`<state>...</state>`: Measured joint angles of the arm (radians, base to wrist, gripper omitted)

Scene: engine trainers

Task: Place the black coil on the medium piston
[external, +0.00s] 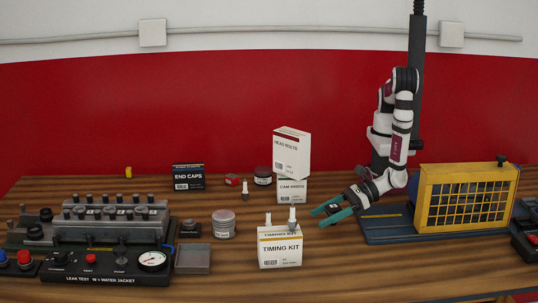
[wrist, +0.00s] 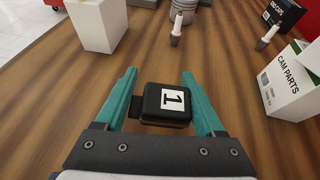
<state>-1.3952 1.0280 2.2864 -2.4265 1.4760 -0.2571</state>
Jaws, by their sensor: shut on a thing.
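My gripper (external: 328,211) is low over the right-middle of the table, beside the yellow cage's base. In the wrist view its two teal fingers (wrist: 160,82) are on either side of a black coil (wrist: 165,104), a block with a white label reading 1. The gripper is shut on this coil. In the external view only a small dark part of the coil (external: 332,209) shows between the fingers. I cannot tell which thing is the medium piston; a grey round piece (external: 223,222) with a pinkish top stands left of the timing kit box.
The timing kit box (external: 280,248) stands left of my gripper, with small white-tipped plugs (external: 292,218) by it. A cam parts box (external: 292,190) carries a head bolts box (external: 291,152). The yellow cage (external: 467,197) is right; an engine block (external: 110,222) is left.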

